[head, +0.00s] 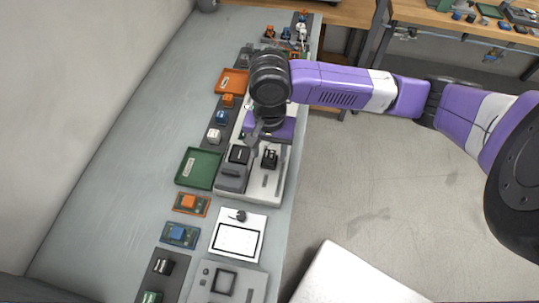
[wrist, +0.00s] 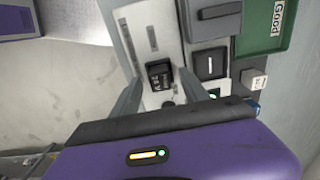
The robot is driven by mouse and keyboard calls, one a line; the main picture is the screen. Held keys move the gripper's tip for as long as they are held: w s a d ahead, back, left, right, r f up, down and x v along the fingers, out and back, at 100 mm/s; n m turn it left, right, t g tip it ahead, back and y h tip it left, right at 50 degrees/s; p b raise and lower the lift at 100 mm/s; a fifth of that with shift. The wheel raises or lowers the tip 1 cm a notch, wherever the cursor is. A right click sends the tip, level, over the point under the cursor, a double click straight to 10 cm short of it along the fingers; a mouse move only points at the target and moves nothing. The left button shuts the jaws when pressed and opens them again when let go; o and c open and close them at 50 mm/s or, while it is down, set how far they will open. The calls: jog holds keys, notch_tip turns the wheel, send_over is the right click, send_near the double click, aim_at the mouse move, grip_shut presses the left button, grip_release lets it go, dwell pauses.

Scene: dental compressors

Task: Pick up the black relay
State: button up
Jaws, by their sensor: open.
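The black relay (head: 270,158) stands on the light grey fixture near the table's right edge. In the wrist view the black relay (wrist: 160,74) shows pale markings on its face and sits in the light fixture. My gripper (wrist: 158,88) is open and empty, with its two grey fingers to either side of the relay in that view. The height of the fingertips over the relay is hard to tell. In the head view my gripper (head: 258,138) is just behind the relay and partly hidden by my wrist.
A grey unit with a black square top (head: 238,155) stands left of the relay. A green tray (head: 181,180) marked "Good" lies farther left. An orange tray (head: 233,82) is farther back. A white board (head: 238,236) lies in front. Small coloured parts line the table.

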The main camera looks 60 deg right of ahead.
jog(key=shift+f, duration=0.4)
jog(key=shift+c, duration=0.2)
grip_shut()
jog(key=shift+r, duration=0.1)
